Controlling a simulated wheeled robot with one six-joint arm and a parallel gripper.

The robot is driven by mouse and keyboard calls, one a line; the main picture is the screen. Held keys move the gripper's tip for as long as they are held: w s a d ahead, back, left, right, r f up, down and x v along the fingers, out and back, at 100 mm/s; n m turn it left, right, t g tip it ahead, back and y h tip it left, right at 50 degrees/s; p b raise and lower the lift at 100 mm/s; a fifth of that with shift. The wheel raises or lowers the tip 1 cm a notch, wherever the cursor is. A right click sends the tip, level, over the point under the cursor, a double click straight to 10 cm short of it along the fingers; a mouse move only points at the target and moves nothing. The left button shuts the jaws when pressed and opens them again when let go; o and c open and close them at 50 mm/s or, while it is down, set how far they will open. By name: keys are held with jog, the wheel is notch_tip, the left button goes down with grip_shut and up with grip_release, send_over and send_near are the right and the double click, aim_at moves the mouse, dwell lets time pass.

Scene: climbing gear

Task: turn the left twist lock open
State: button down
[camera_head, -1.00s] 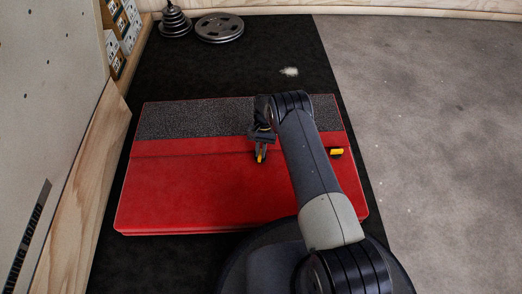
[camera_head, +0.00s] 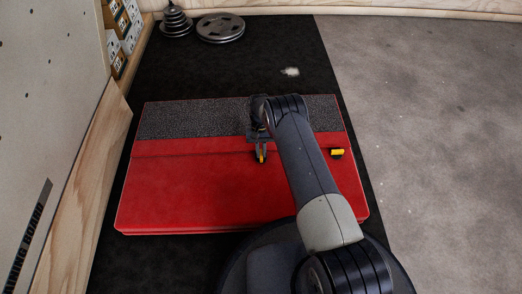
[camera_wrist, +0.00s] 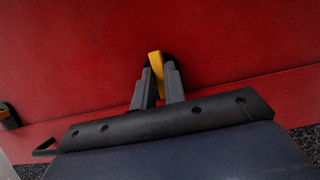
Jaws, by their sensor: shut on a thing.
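The left twist lock (camera_head: 262,159) is a small yellow and black piece on the red pad (camera_head: 195,190), near its seam. My gripper (camera_head: 261,152) is over it, and its fingers partly hide it. In the wrist view the two grey fingers of my gripper (camera_wrist: 159,85) are shut on the yellow part of the left twist lock (camera_wrist: 156,62). A dark part of the lock shows just beyond the fingertips. A second yellow and black twist lock (camera_head: 337,153) sits to the right on the pad. Its edge also shows at the left of the wrist view (camera_wrist: 6,115).
A grey speckled strip (camera_head: 190,119) runs along the pad's far side. Weight plates (camera_head: 220,28) and a stack of weights (camera_head: 175,22) stand on the black mat at the back. A wooden wall (camera_head: 85,180) is at the left. Grey floor to the right is clear.

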jog(key=c, duration=1.5)
grip_release()
jog(key=shift+o, duration=0.2)
jog(key=shift+r, duration=0.15)
jog(key=p+v, duration=0.2)
jog(key=v, duration=0.8)
jog(key=shift+w+r+p, duration=0.2)
jog(key=shift+r+p, duration=0.05)
jog(key=shift+p, duration=0.15)
jog(key=b+x, duration=0.2)
jog(key=x, duration=0.9)
jog(key=shift+b, duration=0.4)
jog(key=shift+r, duration=0.1)
